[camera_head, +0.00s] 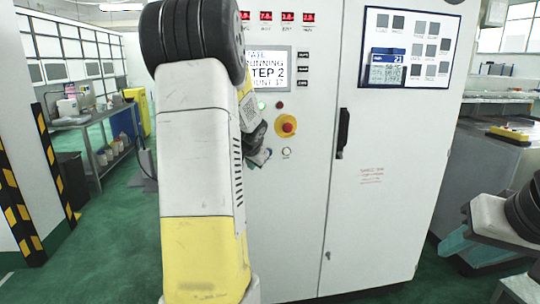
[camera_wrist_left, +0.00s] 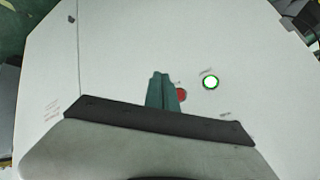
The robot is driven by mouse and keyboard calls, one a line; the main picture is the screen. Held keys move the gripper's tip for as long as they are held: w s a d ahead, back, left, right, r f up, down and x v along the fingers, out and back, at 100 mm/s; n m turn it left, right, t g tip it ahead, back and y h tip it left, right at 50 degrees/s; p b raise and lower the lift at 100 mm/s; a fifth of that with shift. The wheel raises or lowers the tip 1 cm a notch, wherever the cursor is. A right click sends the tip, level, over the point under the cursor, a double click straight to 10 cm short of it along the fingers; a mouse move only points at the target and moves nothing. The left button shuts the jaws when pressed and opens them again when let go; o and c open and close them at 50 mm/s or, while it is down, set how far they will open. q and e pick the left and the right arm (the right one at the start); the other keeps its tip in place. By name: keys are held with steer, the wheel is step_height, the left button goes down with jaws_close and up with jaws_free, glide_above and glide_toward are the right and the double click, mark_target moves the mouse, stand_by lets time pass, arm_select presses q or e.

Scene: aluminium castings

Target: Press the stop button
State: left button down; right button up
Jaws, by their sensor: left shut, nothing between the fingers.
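A white control cabinet (camera_head: 305,215) stands in front of me. Its panel has a green lit button (camera_head: 261,105), a small red button (camera_head: 279,105) beside it and a red mushroom button on a yellow disc (camera_head: 287,126) below. My left gripper (camera_head: 262,157) is partly hidden behind my left arm, close to the panel. In the left wrist view its teal fingers (camera_wrist_left: 161,92) are shut and empty. They partly cover a red button (camera_wrist_left: 181,95), with a green lit button (camera_wrist_left: 211,82) to its right. Contact cannot be told. My right gripper (camera_head: 462,244) is at the right edge.
A white button (camera_head: 286,152) sits below the mushroom button. A black door handle (camera_head: 342,132) sticks out to the right. The screen (camera_head: 267,68) shows running, step 2. A grey workbench (camera_head: 490,160) is at the right. Green floor is free at the left.

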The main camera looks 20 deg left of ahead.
arm_select(q)
steer(key=w+a, duration=0.4)
steer(key=w, duration=0.3)
steer(key=shift+a, duration=0.15)
stand_by(2.0)
steer(key=shift+w+a, duration=0.15)
steer(key=shift+w, duration=0.15)
steer(key=shift+w+a, duration=0.2)
steer(key=shift+w, duration=0.15)
stand_by(0.7)
steer(key=shift+s, duration=0.1)
steer(key=shift+s+d, duration=0.4)
steer(key=shift+s, duration=0.25)
steer(key=shift+s+d, duration=0.45)
steer(key=shift+s, duration=0.25)
steer(key=shift+s+d, duration=0.45)
steer(key=shift+s, duration=0.25)
steer(key=shift+s+d, duration=0.45)
steer(key=shift+s, duration=0.25)
